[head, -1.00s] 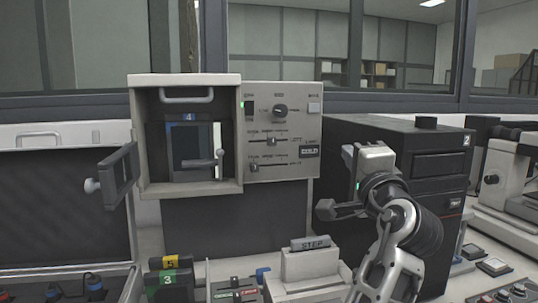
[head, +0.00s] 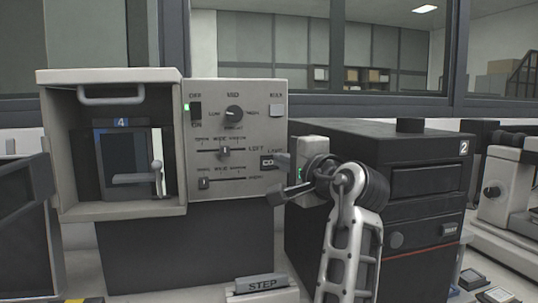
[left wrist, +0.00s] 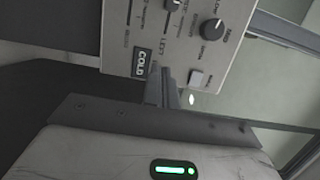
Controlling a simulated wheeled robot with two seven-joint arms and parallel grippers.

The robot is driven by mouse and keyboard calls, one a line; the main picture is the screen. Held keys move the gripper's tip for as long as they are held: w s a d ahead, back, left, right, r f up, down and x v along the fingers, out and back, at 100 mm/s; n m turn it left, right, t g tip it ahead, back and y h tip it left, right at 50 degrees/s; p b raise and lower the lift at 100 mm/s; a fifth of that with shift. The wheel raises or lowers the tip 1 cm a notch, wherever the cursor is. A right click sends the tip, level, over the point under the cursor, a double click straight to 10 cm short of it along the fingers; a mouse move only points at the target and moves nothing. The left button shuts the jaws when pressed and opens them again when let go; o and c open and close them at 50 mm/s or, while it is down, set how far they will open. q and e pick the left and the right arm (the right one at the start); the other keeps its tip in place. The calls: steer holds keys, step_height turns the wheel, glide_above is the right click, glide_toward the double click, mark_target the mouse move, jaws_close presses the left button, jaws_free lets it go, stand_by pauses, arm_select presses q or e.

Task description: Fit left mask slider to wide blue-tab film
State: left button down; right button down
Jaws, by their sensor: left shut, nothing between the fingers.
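The control panel (head: 262,125) has two horizontal sliders. The left mask slider (head: 225,149), marked LEFT, has its knob near the middle of its track, by a mark that seems to read WIDE. The lower slider (head: 204,183) sits at the left end of its track. The film with the blue tab (head: 121,122), numbered 4, stands in the open chamber left of the panel. My left gripper (head: 283,160) is shut and empty at the panel's lower right, beside the COLD display. In the left wrist view its fingers (left wrist: 162,84) point at the panel, apart from the slider. My right gripper is out of view.
A black cabinet (head: 390,185) numbered 2 stands close behind my left arm. A STEP block (head: 262,284) stands low in front. A round dial (head: 233,113) and a square button (head: 277,111) sit above the sliders. A lever (head: 157,175) juts out in the chamber.

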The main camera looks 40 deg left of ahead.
mark_target(250, 148)
arm_select(q)
steer(key=x, duration=0.3)
steer(key=p+x, duration=0.1)
steer(key=x, duration=0.2)
steer(key=s+p+x, duration=0.1)
steer(key=x, duration=0.2)
steer(key=shift+w+a+r, duration=0.1)
steer(key=shift+a+r, duration=0.1)
steer(key=shift+a, duration=0.25)
steer(key=shift+s+a+p, duration=0.3)
steer(key=shift+s+a, duration=0.35)
steer(key=shift+s, duration=0.4)
steer(key=shift+s+a+f, duration=0.1)
steer(key=shift+s+a, duration=0.25)
steer(key=shift+s, duration=0.2)
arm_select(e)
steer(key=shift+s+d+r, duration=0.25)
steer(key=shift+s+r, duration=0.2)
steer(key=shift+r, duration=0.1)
